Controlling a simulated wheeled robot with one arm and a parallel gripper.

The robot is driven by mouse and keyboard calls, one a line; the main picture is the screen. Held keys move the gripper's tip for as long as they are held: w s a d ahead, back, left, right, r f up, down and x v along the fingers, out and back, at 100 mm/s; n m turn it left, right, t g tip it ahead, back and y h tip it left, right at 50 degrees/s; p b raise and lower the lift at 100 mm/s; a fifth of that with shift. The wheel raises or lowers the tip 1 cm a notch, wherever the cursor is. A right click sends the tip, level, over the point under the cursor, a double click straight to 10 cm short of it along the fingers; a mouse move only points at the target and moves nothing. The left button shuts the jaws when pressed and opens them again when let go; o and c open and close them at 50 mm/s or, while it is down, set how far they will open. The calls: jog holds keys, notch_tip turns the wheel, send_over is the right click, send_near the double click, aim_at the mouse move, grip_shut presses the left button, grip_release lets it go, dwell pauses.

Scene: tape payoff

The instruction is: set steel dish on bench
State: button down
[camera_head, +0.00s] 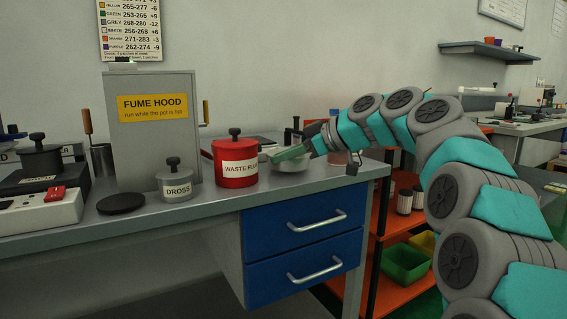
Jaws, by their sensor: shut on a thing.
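The steel dish (291,166) is a shallow, shiny grey bowl at the right part of the bench (300,187). It appears to be on or just above the bench top; I cannot tell whether it touches. My gripper (290,154) reaches in from the right and is shut on the dish at its upper rim. The gripper hides part of the dish's rim and the far side of it.
Left of the dish stand a red waste flux pot (236,176) and a grey dross pot (178,186). A fume hood (152,140) stands behind them. A black disc (121,203) lies near the front edge. The bench's right front corner is mostly clear. Blue drawers (304,228) are below.

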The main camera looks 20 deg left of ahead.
jog(key=shift+f, duration=0.55)
jog(key=c, duration=1)
grip_release()
jog(key=shift+d, duration=0.1)
jog(key=v, duration=1.2)
jog(key=shift+s, duration=0.1)
